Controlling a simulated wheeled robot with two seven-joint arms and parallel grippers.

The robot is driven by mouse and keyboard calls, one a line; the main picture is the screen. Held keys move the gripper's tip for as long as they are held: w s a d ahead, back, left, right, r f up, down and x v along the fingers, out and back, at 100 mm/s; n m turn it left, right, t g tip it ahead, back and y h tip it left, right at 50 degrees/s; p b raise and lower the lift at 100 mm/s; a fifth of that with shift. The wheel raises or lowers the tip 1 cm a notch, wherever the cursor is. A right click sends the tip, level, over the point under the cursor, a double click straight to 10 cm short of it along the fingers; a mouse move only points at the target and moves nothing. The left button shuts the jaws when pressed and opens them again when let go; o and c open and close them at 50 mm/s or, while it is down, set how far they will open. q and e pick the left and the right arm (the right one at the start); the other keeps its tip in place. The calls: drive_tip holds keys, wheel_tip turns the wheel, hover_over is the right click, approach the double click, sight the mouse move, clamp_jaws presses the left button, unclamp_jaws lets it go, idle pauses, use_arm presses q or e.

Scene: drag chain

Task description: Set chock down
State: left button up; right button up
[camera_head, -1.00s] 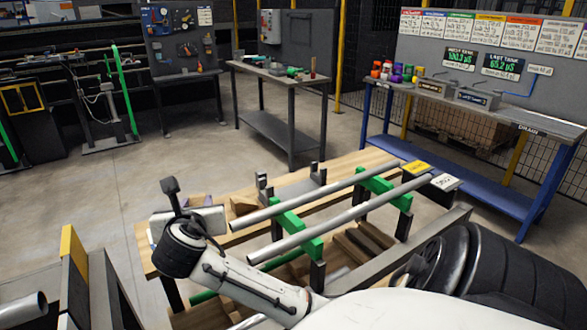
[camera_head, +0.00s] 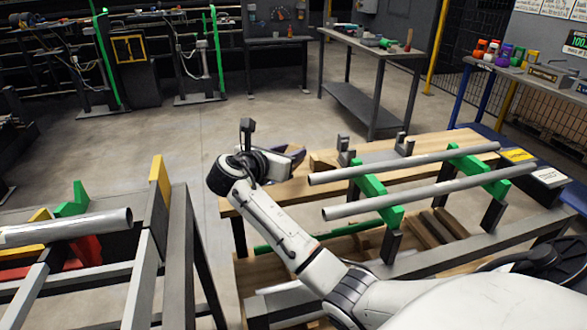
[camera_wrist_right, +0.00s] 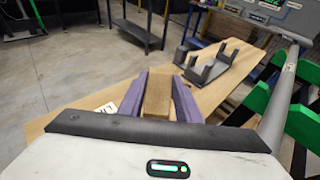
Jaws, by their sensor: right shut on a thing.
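My right gripper (camera_head: 292,160) is over the left end of the wooden workbench top (camera_head: 243,203). In the right wrist view its purple fingers (camera_wrist_right: 158,98) are shut on a brown wooden chock (camera_wrist_right: 157,92). Whether the held chock touches the bench top I cannot tell. My left gripper is out of view.
Two grey pipes (camera_head: 400,164) lie across green supports (camera_head: 375,192) right of the gripper. A grey bracket (camera_head: 345,150) with upright prongs stands behind on the bench. A rack with a pipe (camera_head: 75,227) stands at left. Bare floor lies between rack and bench.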

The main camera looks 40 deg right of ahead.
drive_tip(key=shift+f+b, duration=0.45)
drive_tip(key=shift+f, duration=1.85)
drive_tip(key=shift+f, duration=0.1)
drive_tip(key=o, duration=1)
drive_tip(key=shift+a, duration=0.1)
drive_tip(key=p+v, duration=0.1)
drive_tip(key=v, duration=1.1)
drive_tip(key=shift+p, duration=0.3)
